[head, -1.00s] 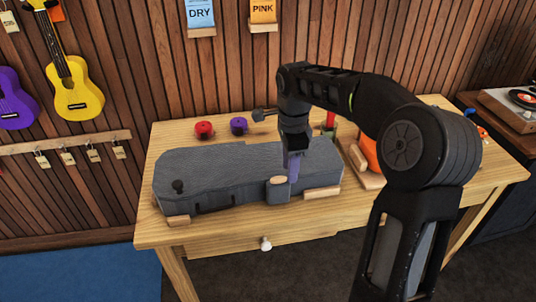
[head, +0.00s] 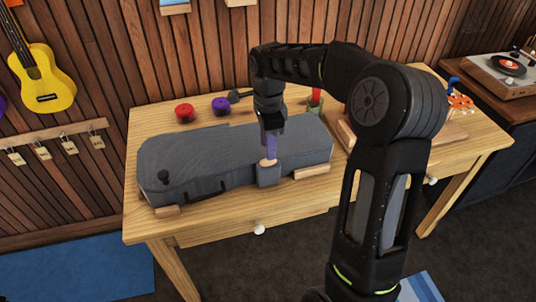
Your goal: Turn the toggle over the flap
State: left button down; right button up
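A long grey case (head: 215,155) lies on a wooden table. A small grey flap (head: 268,176) stands at its front edge, right of the middle. A pale wooden toggle (head: 268,162) shows at the top of the flap. My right gripper (head: 268,152) points down at the toggle, its purple-grey fingers just above or touching it. The fingers overlap in this view, so I cannot tell their opening or whether they hold the toggle. My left gripper is not in view.
Wooden blocks (head: 312,173) sit along the case's front. A red round item (head: 184,113) and a purple one (head: 221,106) stand behind it. An orange instrument is partly hidden behind my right arm. The table's front strip (head: 215,214) is clear.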

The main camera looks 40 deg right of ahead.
jog(key=shift+f, duration=2.3)
jog(key=shift+c, duration=0.4)
grip_shut()
